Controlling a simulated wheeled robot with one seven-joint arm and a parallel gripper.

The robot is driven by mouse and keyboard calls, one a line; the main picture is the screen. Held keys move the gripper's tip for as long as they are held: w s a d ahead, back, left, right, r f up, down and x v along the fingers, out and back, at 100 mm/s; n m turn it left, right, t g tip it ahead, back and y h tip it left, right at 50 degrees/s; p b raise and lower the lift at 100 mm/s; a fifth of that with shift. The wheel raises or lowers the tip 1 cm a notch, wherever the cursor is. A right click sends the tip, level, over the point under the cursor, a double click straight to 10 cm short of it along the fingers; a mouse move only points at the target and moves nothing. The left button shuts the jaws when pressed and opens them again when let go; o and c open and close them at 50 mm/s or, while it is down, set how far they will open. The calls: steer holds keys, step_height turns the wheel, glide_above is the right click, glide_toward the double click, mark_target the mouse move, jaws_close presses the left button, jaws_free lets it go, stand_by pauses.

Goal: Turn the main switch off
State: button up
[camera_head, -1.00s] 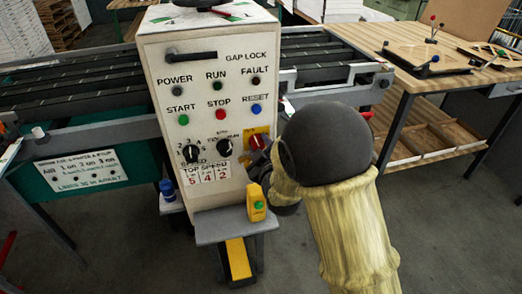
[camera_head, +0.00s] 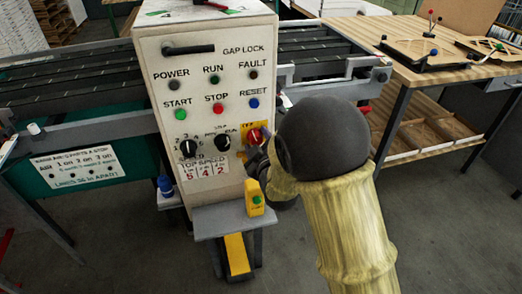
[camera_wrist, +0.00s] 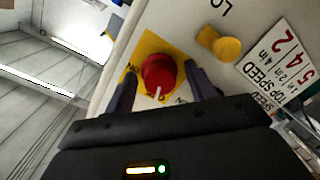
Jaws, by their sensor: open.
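The main switch is a red knob (camera_head: 255,136) on a yellow plate, at the lower right of the white control panel (camera_head: 204,70). It also shows in the wrist view as the red knob (camera_wrist: 158,74), with a white mark on its lower part in the picture. The small lettering around it is too small to read surely. My gripper (camera_wrist: 161,82) is open, with one dark finger on each side of the knob. I cannot tell whether the fingers touch it. In the head view my wrist hides most of the gripper, right of the knob.
Black selector knobs (camera_head: 222,143) sit left of the switch. A yellow box with a green button (camera_head: 254,198) stands on a grey ledge below. A conveyor (camera_head: 70,80) runs behind the panel. A wooden bench (camera_head: 440,65) stands at the right.

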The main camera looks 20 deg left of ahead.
steer(key=f+b+v, duration=0.1)
steer(key=b+v, duration=0.5)
steer(key=v, duration=0.5)
steer(key=shift+s+d+r, duration=0.15)
steer(key=shift+s+r, duration=0.2)
steer(key=shift+r, duration=0.05)
steer(key=b, duration=0.3)
steer(key=shift+s+d+r+b, duration=0.1)
steer(key=shift+s+d+b, duration=0.15)
steer(key=shift+s+b, duration=0.1)
steer(key=b+v, duration=0.4)
steer(key=shift+s+d+r, duration=0.15)
steer(key=shift+s, duration=0.15)
steer(key=shift+s, duration=0.1)
